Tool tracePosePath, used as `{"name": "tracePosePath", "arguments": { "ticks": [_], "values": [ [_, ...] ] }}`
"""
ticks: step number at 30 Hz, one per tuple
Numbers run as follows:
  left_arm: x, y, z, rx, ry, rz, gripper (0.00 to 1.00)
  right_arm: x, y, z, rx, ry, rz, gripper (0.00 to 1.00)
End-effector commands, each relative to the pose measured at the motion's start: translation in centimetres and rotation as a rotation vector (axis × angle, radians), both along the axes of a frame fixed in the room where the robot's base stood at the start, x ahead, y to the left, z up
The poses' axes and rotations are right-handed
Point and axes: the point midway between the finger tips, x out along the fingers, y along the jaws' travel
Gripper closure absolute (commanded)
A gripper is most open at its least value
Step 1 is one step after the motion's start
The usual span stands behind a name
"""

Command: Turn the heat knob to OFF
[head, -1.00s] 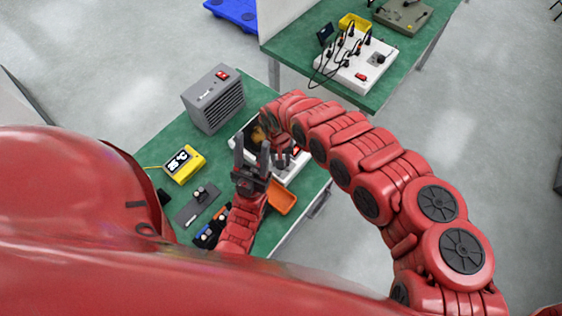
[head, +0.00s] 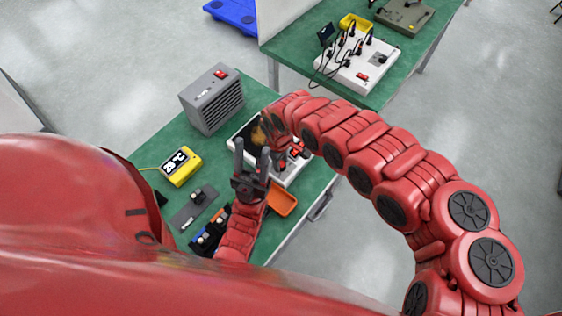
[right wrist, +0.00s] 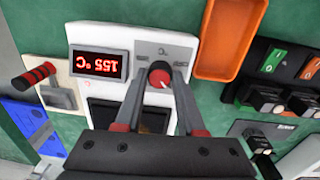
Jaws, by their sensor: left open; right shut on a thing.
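Next to the knob a red display (right wrist: 99,64) reads 155 °C, upside down. In the head view the white unit (head: 291,178) is partly hidden by my right arm and left gripper. My left gripper (head: 252,156) is open and empty, fingers pointing up the picture, in front of the unit.
A grey heater box (head: 213,100), a yellow meter (head: 181,166) and an orange tray (head: 283,201) stand on the green bench. A lever with a red handle (right wrist: 40,74) is beside the display.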

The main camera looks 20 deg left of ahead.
Motion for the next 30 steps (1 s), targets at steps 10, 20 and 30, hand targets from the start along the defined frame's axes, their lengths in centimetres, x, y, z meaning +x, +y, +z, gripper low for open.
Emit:
{"name": "tracePosePath", "arguments": {
  "ticks": [10, 20, 30],
  "values": [
    [0.0, 0.0, -0.7, 0.0, 0.0, 0.0, 0.5, 0.1, -0.1, -0.1, -0.001, -0.001, 0.324, 1.0],
    [0.0, 0.0, -1.3, 0.0, 0.0, 0.0, 0.5, 0.1, -0.1, 0.0, 0.001, -0.003, 0.638, 1.0],
    [0.0, 0.0, -2.2, 0.0, 0.0, 0.0, 0.5, 0.2, 0.0, 0.0, 0.001, -0.006, 0.958, 1.0]
  ]
}}
